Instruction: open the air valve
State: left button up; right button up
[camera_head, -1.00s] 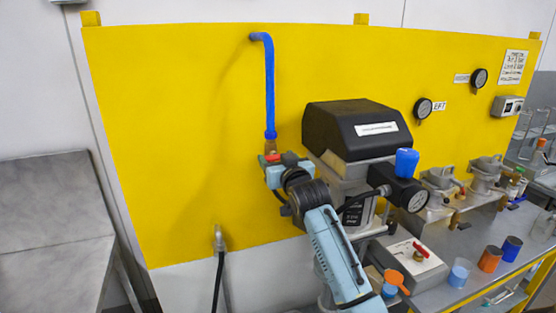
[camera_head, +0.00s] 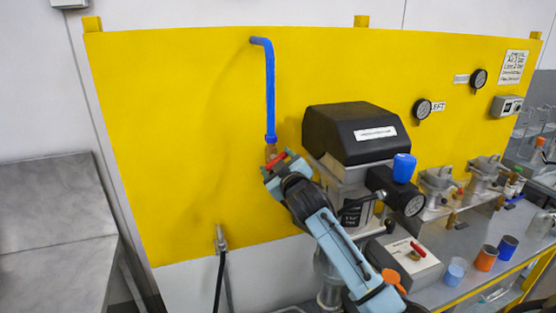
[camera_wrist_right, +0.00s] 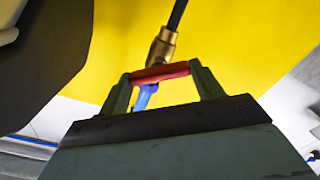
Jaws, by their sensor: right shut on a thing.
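The air valve has a brass body (camera_head: 271,151) at the lower end of a blue pipe (camera_head: 270,90) on the yellow panel. The brass body (camera_wrist_right: 163,48) also shows in the right wrist view. Its red handle (camera_wrist_right: 160,72) lies between the two fingers of my right gripper (camera_wrist_right: 162,84), which is shut on it. In the head view the red handle (camera_head: 275,159) is tilted, its right end higher, and my right gripper (camera_head: 277,171) is at it, just below the brass body. My left gripper is not in view.
A black-topped machine (camera_head: 352,130) with a gauge and blue knob stands close right of my right arm. A grey box with a red switch (camera_head: 405,262) and several coloured cups are on the bench.

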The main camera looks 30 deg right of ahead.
jog(key=n, duration=1.1)
jog(key=shift+f, duration=0.15)
jog(key=shift+n, duration=0.3)
jog(key=o, duration=1)
jog(key=shift+a, duration=0.1)
jog(key=b+v, duration=0.2)
jog(key=v, duration=1.1)
jog(key=shift+s, duration=0.1)
